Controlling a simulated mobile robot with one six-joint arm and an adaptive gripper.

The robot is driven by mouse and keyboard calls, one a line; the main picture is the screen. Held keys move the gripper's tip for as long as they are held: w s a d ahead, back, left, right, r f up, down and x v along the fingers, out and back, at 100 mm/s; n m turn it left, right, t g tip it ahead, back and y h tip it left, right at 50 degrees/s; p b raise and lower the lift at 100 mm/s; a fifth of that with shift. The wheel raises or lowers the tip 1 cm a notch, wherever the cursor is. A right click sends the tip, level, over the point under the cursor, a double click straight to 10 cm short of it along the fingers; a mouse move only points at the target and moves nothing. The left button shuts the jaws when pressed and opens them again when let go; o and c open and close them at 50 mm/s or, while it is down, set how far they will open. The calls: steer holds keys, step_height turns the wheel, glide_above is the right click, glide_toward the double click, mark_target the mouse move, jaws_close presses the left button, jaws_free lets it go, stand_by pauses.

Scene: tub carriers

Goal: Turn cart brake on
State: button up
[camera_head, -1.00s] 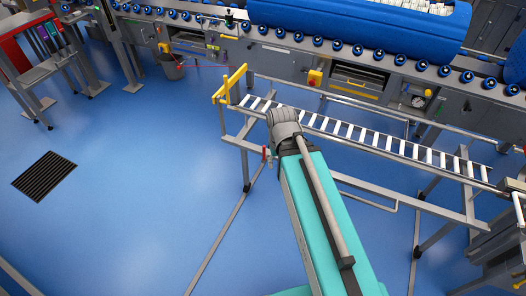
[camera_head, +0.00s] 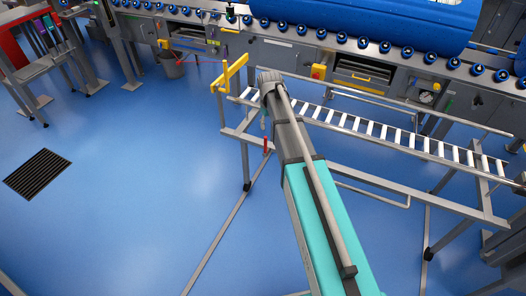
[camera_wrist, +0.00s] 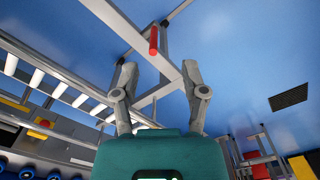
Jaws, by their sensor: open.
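The cart is a grey frame with a bed of white rollers (camera_head: 373,130) and a yellow stop (camera_head: 230,74) at its left end. A red brake handle (camera_head: 266,144) hangs at the frame's left part, just left of my arm. In the wrist view the red handle (camera_wrist: 153,40) stands against a grey frame bar, beyond and roughly between my fingertips. My gripper (camera_wrist: 159,68) is open with its two fingers spread and nothing between them. A grey bar passes behind the fingers. In the head view my gripper is mostly hidden by my arm's end.
A long conveyor with blue rollers (camera_head: 398,57) and a large blue tub (camera_head: 370,20) runs behind the cart. A floor grate (camera_head: 37,173) and open blue floor lie to the left.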

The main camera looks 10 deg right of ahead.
steer(key=shift+n, duration=0.4)
steer(key=w+f, duration=0.1)
steer(key=w, duration=0.1)
steer(key=w+f+b, duration=0.1)
steer(key=w, duration=0.3)
steer(key=shift+f+b, duration=0.3)
steer(key=shift+f, duration=0.1)
steer(key=shift+s, duration=0.1)
steer(key=shift+f, duration=0.1)
steer(key=b, duration=1.4)
glide_above(265, 152)
steer(key=f, duration=0.9)
steer(key=w+f, duration=0.1)
steer(key=f, duration=0.3)
steer(key=shift+d+f, duration=0.15)
steer(key=shift+f, duration=0.1)
jaws_close()
